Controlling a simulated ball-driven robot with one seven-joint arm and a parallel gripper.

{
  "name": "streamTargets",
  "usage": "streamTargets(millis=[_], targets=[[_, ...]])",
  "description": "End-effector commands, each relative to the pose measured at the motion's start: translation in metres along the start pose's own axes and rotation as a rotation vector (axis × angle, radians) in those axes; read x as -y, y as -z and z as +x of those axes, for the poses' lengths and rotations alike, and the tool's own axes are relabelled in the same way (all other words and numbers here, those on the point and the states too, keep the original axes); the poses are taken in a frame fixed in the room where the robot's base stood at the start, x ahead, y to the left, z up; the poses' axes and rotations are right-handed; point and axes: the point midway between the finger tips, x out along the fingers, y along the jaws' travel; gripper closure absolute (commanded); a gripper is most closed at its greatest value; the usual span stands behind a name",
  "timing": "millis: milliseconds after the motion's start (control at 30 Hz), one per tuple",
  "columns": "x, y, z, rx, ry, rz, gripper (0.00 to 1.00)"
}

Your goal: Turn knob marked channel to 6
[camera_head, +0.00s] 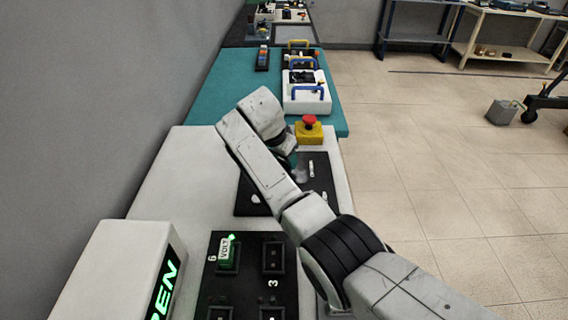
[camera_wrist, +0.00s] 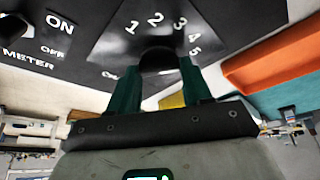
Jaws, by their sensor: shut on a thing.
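The black control panel (camera_head: 327,190) lies on the white bench, partly covered by my arm in the head view. In the wrist view, my gripper (camera_wrist: 160,76) has its two green fingers on either side of a dark round knob (camera_wrist: 158,60) and is shut on it. A dial plate (camera_wrist: 130,42) around the knob shows white numbers 1 to 5 in an arc. Whether a 6 follows is hidden, and I cannot read the knob's pointer. The word under the knob is mostly covered by the fingers.
A meter switch (camera_wrist: 17,28) marked ON and OFF sits left of the dial. A red stop button (camera_head: 309,120) on a yellow box stands beyond the panel. A panel of dark sockets (camera_head: 245,275) and a green-lit display (camera_head: 165,285) are nearer. Open floor lies to the right.

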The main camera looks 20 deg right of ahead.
Motion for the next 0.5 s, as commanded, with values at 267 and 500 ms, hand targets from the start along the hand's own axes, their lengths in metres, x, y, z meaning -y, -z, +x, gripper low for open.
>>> streamTargets(millis=[267, 500], targets=[[0.0027, -0.0013, 0.0046, -0.002, -0.092, 0.234, 0.81], [0.0028, -0.0008, 0.0045, -0.003, -0.152, 0.379, 0.81]])
